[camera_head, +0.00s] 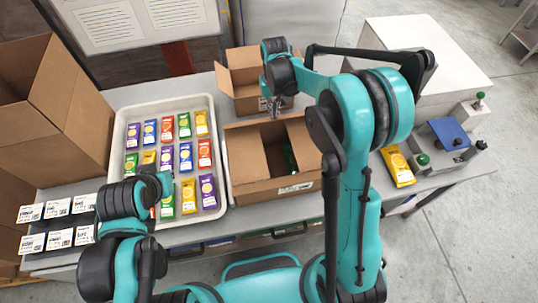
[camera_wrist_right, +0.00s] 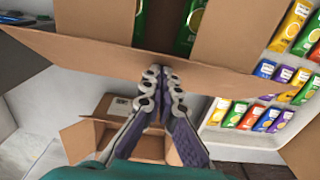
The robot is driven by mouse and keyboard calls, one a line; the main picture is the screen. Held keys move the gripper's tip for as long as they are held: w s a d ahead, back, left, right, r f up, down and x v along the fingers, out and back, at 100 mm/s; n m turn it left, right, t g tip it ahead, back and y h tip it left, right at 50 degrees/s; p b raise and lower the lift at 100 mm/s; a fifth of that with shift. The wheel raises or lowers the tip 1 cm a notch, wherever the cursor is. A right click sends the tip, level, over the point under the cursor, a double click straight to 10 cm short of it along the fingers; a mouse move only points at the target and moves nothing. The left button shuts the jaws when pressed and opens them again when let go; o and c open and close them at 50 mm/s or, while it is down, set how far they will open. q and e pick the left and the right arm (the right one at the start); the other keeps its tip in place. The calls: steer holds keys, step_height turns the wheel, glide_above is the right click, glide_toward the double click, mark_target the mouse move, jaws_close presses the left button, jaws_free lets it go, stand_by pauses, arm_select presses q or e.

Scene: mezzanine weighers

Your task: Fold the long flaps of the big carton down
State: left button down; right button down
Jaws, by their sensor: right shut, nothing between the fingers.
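The big carton (camera_head: 246,158) stands open on the table in the head view. Its two short flaps are folded inward, leaving a dark gap with green packets (camera_wrist_right: 190,30) inside. In the wrist view its far long flap (camera_wrist_right: 100,50) sticks outward, not over the opening. My right gripper (camera_head: 272,102) is shut and empty behind the carton. In the wrist view its fingertips (camera_wrist_right: 160,72) are at the outer edge of that flap; I cannot tell if they touch. My left gripper (camera_head: 154,208) is over the tray's near left part, mostly hidden by its own wrist.
A smaller open carton (camera_head: 238,82) stands close behind my right gripper. A white tray (camera_head: 119,135) of colourful packets lies left of the big carton. A tall carton (camera_head: 75,95) and label cards (camera_head: 60,238) are at left. A yellow packet (camera_head: 397,166) and a scale (camera_head: 448,132) are at right.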

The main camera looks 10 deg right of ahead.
steer(key=shift+s+f+b, duration=0.9)
steer(key=shift+s+f, duration=0.15)
steer(key=shift+s, duration=0.05)
steer(key=shift+s+f, duration=0.1)
steer(key=shift+s, duration=0.2)
steer(key=f+b, duration=0.1)
steer(key=s+f, duration=0.1)
steer(key=f+b, duration=0.1)
steer(key=shift+s+b, duration=0.25)
steer(key=shift+b, duration=0.1)
steer(key=shift+f, duration=0.15)
